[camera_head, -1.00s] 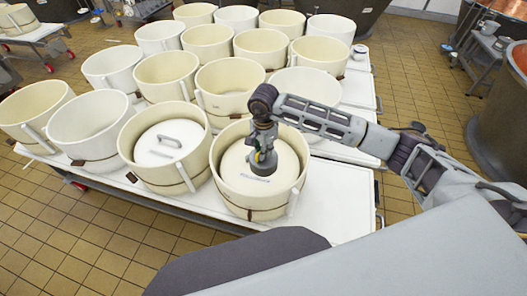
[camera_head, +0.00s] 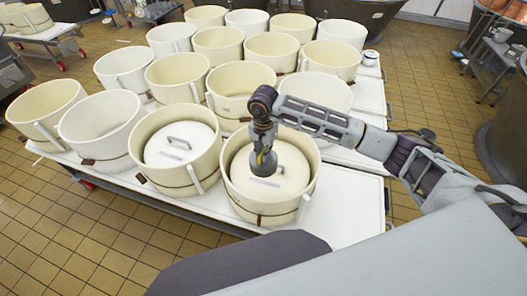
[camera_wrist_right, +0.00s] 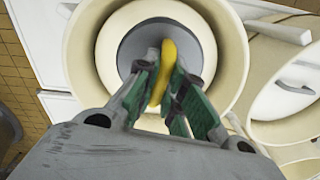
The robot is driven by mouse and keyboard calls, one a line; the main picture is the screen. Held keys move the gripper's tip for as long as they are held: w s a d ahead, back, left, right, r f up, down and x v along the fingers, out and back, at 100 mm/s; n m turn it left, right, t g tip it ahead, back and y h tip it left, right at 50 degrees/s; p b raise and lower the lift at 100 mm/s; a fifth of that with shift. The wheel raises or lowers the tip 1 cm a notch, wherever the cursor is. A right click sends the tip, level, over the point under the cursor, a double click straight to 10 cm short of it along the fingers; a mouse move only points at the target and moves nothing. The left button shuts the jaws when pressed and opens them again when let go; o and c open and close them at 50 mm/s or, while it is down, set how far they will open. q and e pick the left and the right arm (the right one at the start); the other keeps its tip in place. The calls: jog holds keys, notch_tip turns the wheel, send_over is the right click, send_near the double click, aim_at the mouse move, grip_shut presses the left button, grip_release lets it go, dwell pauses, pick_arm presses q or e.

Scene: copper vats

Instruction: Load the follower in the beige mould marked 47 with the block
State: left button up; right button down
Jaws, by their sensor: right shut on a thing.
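The beige mould (camera_head: 240,198) at the front right of the table holds a white round follower (camera_head: 290,177). It also shows in the wrist view (camera_wrist_right: 82,50). I cannot read a number on it. My right gripper (camera_head: 263,149) reaches down inside this mould. In the wrist view its green fingers (camera_wrist_right: 163,80) are shut on the yellow handle of the grey round block (camera_wrist_right: 136,42). The block is over the follower, a little left of its middle in the head view; I cannot tell whether it touches. My left gripper is out of view.
A second mould (camera_head: 150,178) with a handled follower (camera_head: 182,146) stands close on the left. Several open, empty-looking moulds fill the white table (camera_head: 345,205) behind and left. Bare table lies to the right; tiled floor lies in front.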

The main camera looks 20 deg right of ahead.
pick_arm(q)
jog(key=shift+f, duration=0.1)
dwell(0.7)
pick_arm(e)
jog(key=shift+f+b, duration=0.9)
jog(key=shift+f, duration=1.3)
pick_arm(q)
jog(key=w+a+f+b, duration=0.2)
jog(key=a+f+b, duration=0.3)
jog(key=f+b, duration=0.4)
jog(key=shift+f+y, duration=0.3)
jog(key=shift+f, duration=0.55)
pick_arm(e)
notch_tip(320, 180, down, 10)
jog(key=shift+f, duration=0.25)
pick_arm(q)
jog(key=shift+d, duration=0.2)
